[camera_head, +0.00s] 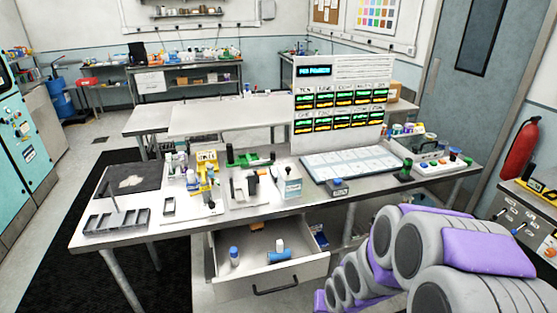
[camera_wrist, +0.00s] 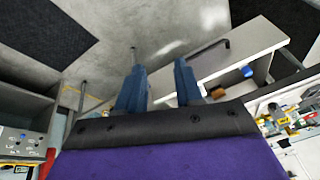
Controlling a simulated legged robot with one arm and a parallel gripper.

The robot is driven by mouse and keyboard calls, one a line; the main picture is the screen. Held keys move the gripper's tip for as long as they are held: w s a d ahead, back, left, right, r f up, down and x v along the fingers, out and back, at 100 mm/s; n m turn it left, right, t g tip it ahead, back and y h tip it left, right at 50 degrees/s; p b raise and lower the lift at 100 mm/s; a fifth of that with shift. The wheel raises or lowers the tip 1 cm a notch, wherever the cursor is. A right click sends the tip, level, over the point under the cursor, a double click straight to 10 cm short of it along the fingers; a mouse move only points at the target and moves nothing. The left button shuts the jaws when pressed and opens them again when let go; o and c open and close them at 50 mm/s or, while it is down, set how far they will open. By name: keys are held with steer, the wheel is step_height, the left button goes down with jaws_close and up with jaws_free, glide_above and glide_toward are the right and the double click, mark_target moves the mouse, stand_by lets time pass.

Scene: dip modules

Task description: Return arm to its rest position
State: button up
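My arm (camera_head: 430,255), with grey and purple links, is folded at the lower right of the head view, in front of the workbench (camera_head: 370,190). Its end is not clearly visible there. In the wrist view, my gripper (camera_wrist: 159,75) has two blue fingers standing apart with nothing between them. It is open and empty. Beyond the fingers are the grey floor (camera_wrist: 120,50) and the open drawer, both clear of them.
The drawer (camera_head: 270,286) stands open under the bench, holding bottles and a blue cylinder (camera_head: 279,256); its front also shows in the wrist view (camera_wrist: 240,42). A display board (camera_head: 340,105) stands on the bench. A control box (camera_head: 530,215) and fire extinguisher (camera_head: 519,152) are at right.

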steer(key=s+r+g, duration=0.1)
steer(key=s+r, duration=0.5)
steer(key=s, duration=0.2)
steer(key=s+d+r+g, duration=0.1)
steer(key=s+r+g, duration=0.1)
steer(key=s+r, duration=0.4)
steer(key=s+r+n+g+h, duration=0.1)
steer(key=s+r, duration=0.4)
steer(key=s, duration=0.7)
steer(key=shift+s+d+r+g, duration=0.25)
steer(key=shift+r+g, duration=0.15)
steer(key=shift+g, duration=0.3)
